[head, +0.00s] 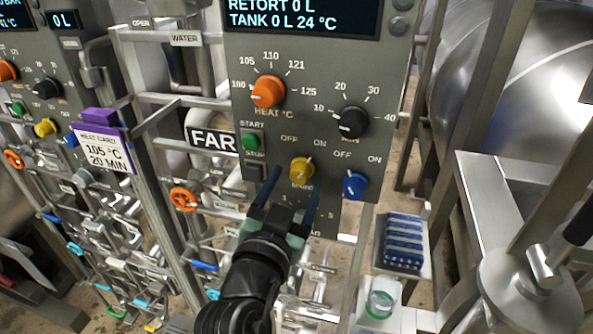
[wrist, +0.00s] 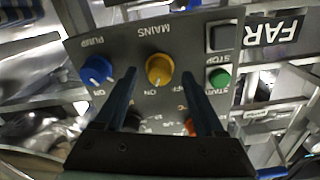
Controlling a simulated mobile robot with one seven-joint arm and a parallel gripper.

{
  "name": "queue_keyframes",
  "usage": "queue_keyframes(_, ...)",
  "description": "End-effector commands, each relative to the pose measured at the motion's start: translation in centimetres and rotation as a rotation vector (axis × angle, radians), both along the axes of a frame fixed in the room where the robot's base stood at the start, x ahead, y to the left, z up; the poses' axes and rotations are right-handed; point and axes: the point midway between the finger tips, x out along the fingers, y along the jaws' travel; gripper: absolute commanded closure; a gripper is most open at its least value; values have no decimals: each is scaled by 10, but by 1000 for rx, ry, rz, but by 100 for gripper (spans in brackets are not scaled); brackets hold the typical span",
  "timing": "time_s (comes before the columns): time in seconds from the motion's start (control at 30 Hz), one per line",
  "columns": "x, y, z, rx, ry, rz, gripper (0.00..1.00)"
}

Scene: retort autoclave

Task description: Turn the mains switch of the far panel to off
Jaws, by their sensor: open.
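The far panel (head: 322,120) is grey, with a FAR sign (head: 212,139) on its left. Its yellow mains switch (head: 302,170) sits low on the panel, between OFF and ON labels; its pale pointer appears turned toward ON. In the wrist view the mains switch (wrist: 159,69) shows upside down under the word MAINS. My gripper (head: 297,175) is open in front of the panel. In the wrist view its two dark fingers (wrist: 160,76) lie on either side of the mains switch. I cannot tell whether they touch it.
A blue pump switch (head: 355,184) is close right of the mains switch. A green start button (head: 250,141), orange heat knob (head: 268,91) and black knob (head: 352,121) are nearby. Another panel is at left.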

Motion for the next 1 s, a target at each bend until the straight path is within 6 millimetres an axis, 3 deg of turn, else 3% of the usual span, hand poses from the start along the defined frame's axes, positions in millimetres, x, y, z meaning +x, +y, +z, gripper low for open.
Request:
queue_keyframes(0.2, 13, -4, 0, 0, 0, 0, 29)
queue_keyframes(0.47, 13, -4, 0, 0, 0, 0, 29)
queue_keyframes(0.87, 13, -4, 0, 0, 1, 0, 97)
queue_keyframes(1.0, 13, -4, 0, 0, 1, 0, 100)
